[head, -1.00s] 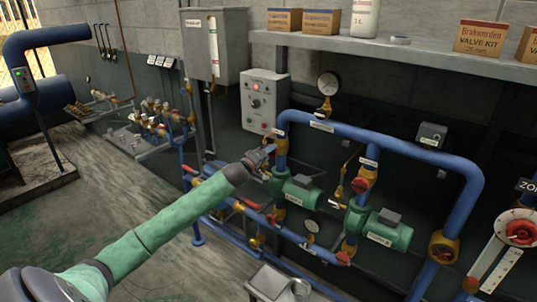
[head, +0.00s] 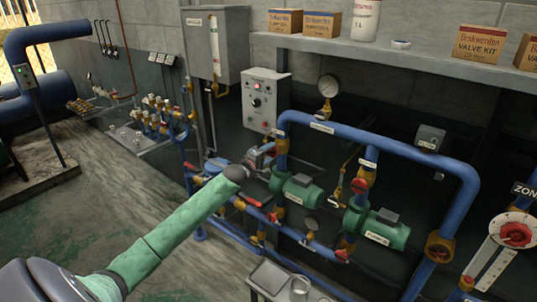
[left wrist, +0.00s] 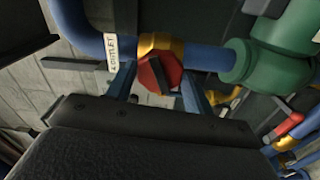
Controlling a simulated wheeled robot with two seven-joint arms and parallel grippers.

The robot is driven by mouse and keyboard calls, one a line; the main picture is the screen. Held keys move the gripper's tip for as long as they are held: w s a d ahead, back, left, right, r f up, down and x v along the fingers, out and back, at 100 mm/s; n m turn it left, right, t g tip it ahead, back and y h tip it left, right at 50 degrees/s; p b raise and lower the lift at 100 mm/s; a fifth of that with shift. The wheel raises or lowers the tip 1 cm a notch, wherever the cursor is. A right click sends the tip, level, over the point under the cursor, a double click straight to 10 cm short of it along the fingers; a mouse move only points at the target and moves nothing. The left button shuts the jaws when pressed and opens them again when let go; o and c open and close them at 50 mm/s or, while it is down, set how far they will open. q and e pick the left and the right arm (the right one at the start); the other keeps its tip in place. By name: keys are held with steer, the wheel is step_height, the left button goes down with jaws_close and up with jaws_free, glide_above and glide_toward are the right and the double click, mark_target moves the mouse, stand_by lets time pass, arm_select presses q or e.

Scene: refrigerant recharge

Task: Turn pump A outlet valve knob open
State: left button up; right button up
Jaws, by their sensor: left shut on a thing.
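The pump A outlet valve has a red knob (left wrist: 160,73) with a dark bar across its face and a yellow body (left wrist: 160,45), beside a white "A OUTLET" label (left wrist: 114,52) on the blue pipe. My left gripper (left wrist: 156,86) is shut on this knob, with one blue finger on each side of it. In the head view my left gripper (head: 268,154) is at the valve above the green pump A (head: 298,190), and it hides most of the knob. My right gripper is not in view.
A second green pump (head: 378,227) with its own red valve knob (head: 359,184) stands to the right. A grey control box (head: 265,100) hangs just above my gripper. Blue pipes and a pressure gauge (head: 328,85) surround the valve. Open floor lies at the lower left.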

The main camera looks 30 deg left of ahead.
arm_select(q)
steer(key=n+p, duration=0.2)
steer(key=n, duration=0.1)
steer(key=shift+d+f, duration=0.1)
steer(key=shift+f, duration=0.1)
steer(key=shift+f+n, duration=0.15)
steer(key=shift+n, duration=0.55)
steer(key=n+p, duration=0.2)
steer(key=n, duration=0.1)
steer(key=shift+n, duration=0.7)
